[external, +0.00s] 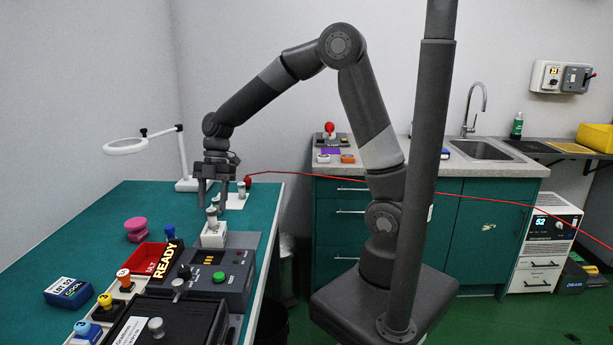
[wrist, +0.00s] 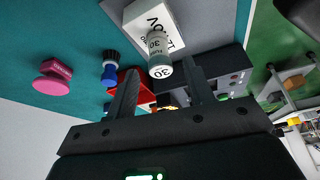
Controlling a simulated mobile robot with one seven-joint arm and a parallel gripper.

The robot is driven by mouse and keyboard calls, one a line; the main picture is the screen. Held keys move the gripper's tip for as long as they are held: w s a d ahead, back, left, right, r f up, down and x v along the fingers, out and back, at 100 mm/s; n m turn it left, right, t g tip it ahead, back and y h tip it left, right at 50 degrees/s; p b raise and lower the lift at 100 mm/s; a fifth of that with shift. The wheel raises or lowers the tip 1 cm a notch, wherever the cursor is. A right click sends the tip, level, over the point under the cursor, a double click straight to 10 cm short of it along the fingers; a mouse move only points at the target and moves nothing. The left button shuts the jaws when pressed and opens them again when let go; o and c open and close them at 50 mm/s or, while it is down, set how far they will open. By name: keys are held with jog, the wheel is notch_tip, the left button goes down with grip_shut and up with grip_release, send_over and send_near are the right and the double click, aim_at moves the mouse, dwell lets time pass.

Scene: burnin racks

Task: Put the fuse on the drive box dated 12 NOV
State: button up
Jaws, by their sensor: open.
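A small pale cylinder with a grey-green band and the number 30, seemingly the fuse (wrist: 160,62), shows between my fingertips in the wrist view. In the external view this cylinder (external: 212,220) is upright on a white box (external: 214,239) just below my gripper. No contact with the cylinder is clear.
A red tray (external: 150,258) with a READY sign, a dark control box with a green button (external: 219,276) and a pink knob-shaped thing (external: 136,229) are nearby. Another pale cylinder (external: 241,190) stands on a white sheet behind, near a red cable.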

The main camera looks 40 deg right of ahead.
jog(key=v, duration=0.8)
jog(key=s+d+r+m+t+h, duration=0.1)
jog(key=s+d+r+m+t, duration=0.25)
jog(key=d+m, duration=0.45)
jog(key=s+d+r+m+t+h, duration=0.2)
jog(key=s+d+m+t, duration=0.3)
jog(key=s+d+m, duration=0.9)
jog(key=d+m, duration=0.3)
jog(key=d, duration=0.1)
jog(key=shift+s+h, duration=0.25)
jog(key=shift+h, duration=0.15)
